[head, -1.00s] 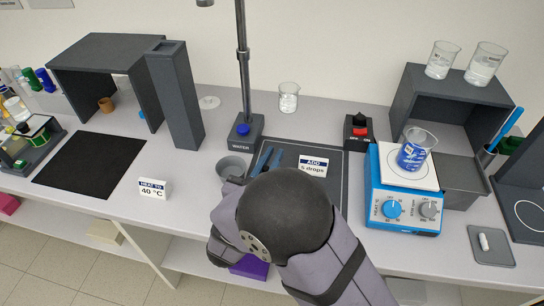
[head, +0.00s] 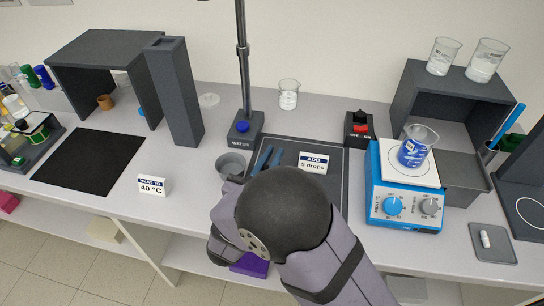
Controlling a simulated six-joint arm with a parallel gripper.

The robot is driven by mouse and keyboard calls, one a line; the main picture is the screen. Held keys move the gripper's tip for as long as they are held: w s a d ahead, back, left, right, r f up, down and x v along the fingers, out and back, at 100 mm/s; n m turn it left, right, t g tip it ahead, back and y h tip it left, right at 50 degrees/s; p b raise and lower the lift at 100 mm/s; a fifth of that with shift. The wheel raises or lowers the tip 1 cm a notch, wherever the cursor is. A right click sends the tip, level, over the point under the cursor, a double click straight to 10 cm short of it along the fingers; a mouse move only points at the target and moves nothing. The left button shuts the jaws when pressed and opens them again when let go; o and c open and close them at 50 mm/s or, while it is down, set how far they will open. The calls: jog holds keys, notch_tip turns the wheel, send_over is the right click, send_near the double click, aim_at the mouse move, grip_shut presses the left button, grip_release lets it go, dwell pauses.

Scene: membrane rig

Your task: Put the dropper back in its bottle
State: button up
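My arm's large dark joint fills the lower middle of the head view and hides most of my gripper (head: 269,157). Two slim blue strips, which look like its fingers, show just past the joint, over the dark mat (head: 325,185). They stand a little apart; whether anything is between them cannot be made out. I cannot make out the dropper or its bottle; they may be hidden behind my arm.
A card reading "ADD 5 drops" (head: 313,162) stands on the mat. A grey cup (head: 231,164) is left of my gripper, below the stand (head: 245,125). A blue hotplate (head: 405,208) carries a beaker (head: 415,150) at right. A "40 °C" card (head: 153,186) stands left.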

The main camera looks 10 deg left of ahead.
jog(key=shift+f, duration=0.1)
jog(key=o, duration=0.6)
jog(key=shift+o, duration=0.2)
jog(key=s+a+b, duration=0.1)
jog(key=s+b, duration=0.1)
jog(key=s, duration=0.5)
jog(key=shift+a, duration=0.15)
